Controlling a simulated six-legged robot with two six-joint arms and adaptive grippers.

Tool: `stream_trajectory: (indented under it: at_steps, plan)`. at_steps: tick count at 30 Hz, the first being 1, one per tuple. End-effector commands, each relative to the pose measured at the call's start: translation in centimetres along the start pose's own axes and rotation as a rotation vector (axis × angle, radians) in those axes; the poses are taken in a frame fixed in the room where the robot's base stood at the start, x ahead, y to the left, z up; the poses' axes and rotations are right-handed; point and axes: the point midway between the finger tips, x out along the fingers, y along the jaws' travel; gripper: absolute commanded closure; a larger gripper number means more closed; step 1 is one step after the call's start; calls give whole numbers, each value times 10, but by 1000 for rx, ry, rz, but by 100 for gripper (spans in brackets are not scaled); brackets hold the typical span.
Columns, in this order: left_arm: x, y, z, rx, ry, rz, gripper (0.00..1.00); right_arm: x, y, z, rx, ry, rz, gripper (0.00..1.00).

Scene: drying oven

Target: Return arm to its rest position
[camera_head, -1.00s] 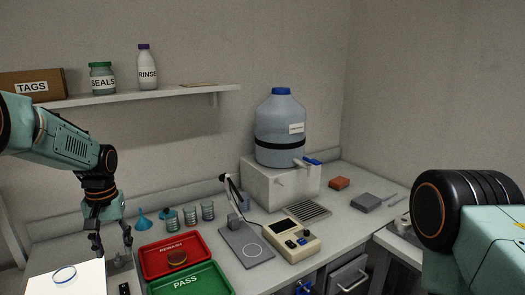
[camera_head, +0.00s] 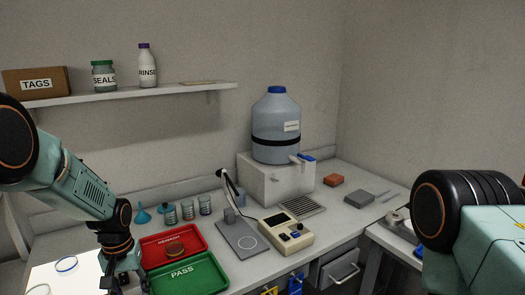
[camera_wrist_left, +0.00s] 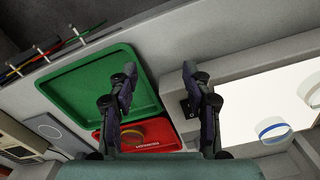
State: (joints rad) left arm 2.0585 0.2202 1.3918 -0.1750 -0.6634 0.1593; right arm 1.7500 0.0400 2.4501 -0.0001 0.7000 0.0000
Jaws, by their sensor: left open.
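My left arm comes in from the left in the head view, with its elbow raised. Its gripper (camera_head: 124,284) hangs low at the bottom edge, in front of the trays' left side, with its tips partly cut off. In the left wrist view the gripper (camera_wrist_left: 160,82) is open, with two dark fingers spread and nothing between them. It is above the counter between the green PASS tray (camera_wrist_left: 70,85) and the bright white panel (camera_wrist_left: 240,108). My right arm shows only as a dark joint and a teal link at the right of the head view; its gripper is out of frame.
The red tray (camera_head: 203,238) holds a round amber dish (camera_head: 174,247). Ring-like dishes (camera_wrist_left: 272,130) lie on the white panel. A shelf (camera_head: 130,94) runs along the wall.

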Motion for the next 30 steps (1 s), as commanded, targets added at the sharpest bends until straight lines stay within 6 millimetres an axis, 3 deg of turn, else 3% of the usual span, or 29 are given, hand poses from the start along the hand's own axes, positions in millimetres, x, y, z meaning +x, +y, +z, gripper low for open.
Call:
stream_trajectory:
  at_steps: [5,9,12,15,21,28,30]
  plan:
    - [64,18,65,49,-18,23,51,0,0,0,0,1,0,60]
    - [110,28,137,84,-21,41,51,0,0,0,0,0,0,60]
    - [131,30,192,105,-22,47,51,0,0,0,0,0,0,60]
    - [142,29,244,122,-20,46,51,0,0,0,0,0,0,60]
    - [140,20,322,150,-14,33,51,0,0,0,0,0,0,60]
    - [122,7,384,181,-10,9,51,1,0,0,0,0,0,60]
    - [139,8,377,178,0,12,51,16,0,0,0,1,0,60]
